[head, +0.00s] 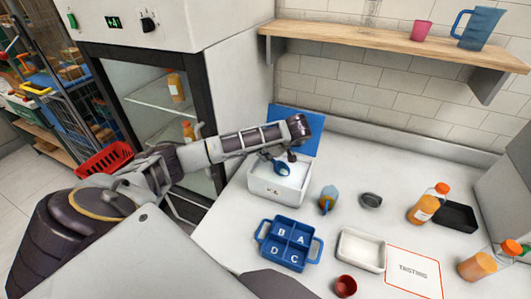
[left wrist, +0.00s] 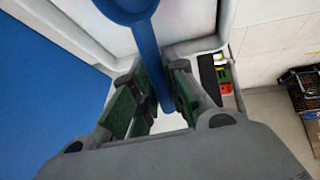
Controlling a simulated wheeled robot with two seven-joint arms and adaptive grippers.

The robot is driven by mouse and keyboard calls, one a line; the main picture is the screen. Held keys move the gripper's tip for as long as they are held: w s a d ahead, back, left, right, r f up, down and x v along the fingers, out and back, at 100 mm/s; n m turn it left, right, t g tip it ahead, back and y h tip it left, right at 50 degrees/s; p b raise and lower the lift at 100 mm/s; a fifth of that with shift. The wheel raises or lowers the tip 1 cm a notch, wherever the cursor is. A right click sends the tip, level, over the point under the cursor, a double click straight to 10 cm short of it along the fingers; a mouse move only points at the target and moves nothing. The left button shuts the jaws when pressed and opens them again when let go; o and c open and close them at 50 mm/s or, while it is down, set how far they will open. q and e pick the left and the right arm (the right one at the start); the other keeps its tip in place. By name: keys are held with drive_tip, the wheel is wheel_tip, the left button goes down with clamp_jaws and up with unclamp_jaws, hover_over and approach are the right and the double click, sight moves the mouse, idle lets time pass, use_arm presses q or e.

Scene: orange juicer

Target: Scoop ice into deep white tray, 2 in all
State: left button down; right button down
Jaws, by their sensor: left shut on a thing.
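A white ice box (head: 268,199) stands on the counter with its blue lid (head: 284,117) open behind it. My left gripper (head: 292,156) is over the box, shut on a blue scoop (head: 268,164), which reaches over the white inside. In the left wrist view the scoop (left wrist: 146,40) runs down between the green-padded fingers (left wrist: 162,98). Whether the scoop holds ice cannot be told. The deep white tray (head: 361,252) stands at the front, right of the box, and looks empty. My right gripper is not in view.
A blue tray marked A to D (head: 288,242) is in front of the box. A blue-and-tan object (head: 328,200), grey bowl (head: 370,200), red cup (head: 346,285), orange bottles (head: 424,208) and black tray (head: 462,217) stand around. A tasting mat (head: 414,271) adjoins the white tray.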

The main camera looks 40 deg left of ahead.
use_arm(q)
drive_tip(key=shift+s+a+r+t+h, duration=0.15)
drive_tip(key=shift+a+h, duration=0.2)
drive_tip(key=shift+h, duration=0.4)
drive_tip(key=shift+a+r+t+h, duration=0.2)
drive_tip(key=shift+a+h, duration=0.15)
drive_tip(key=shift+h, duration=0.35)
drive_tip(key=shift+s+a+r+t+h, duration=0.15)
drive_tip(key=shift+a+h, duration=0.2)
drive_tip(key=shift+h, duration=0.4)
drive_tip(key=shift+a+r+n+h+p, duration=0.15)
drive_tip(key=shift+r+n+h+p, duration=0.3)
drive_tip(key=shift+r, duration=0.85)
